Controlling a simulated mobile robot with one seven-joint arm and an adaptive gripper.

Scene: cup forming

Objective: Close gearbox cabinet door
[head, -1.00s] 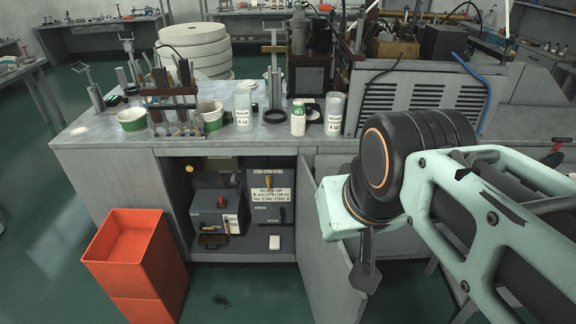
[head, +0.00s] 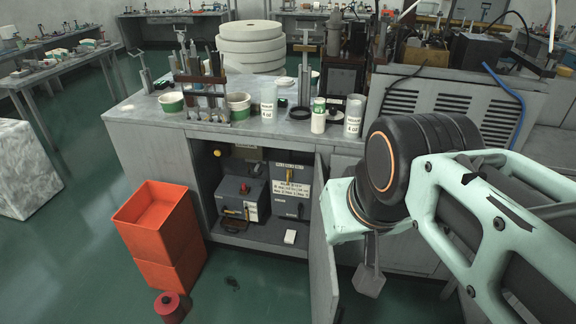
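The gearbox cabinet door (head: 322,262) is a grey panel that stands swung open at the right side of the cabinet opening. My gripper (head: 369,279) hangs below the pale green wrist of my arm, to the right of the door. It is partly hidden behind the wrist, and its fingers are too unclear to show whether they are open. Whether it touches the door I cannot tell.
Orange stacked bins (head: 158,232) stand on the floor left of the cabinet, with a red spool (head: 169,306) in front. Cups, bottles and a stand crowd the worktop (head: 135,108). A pale block (head: 25,170) is at far left.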

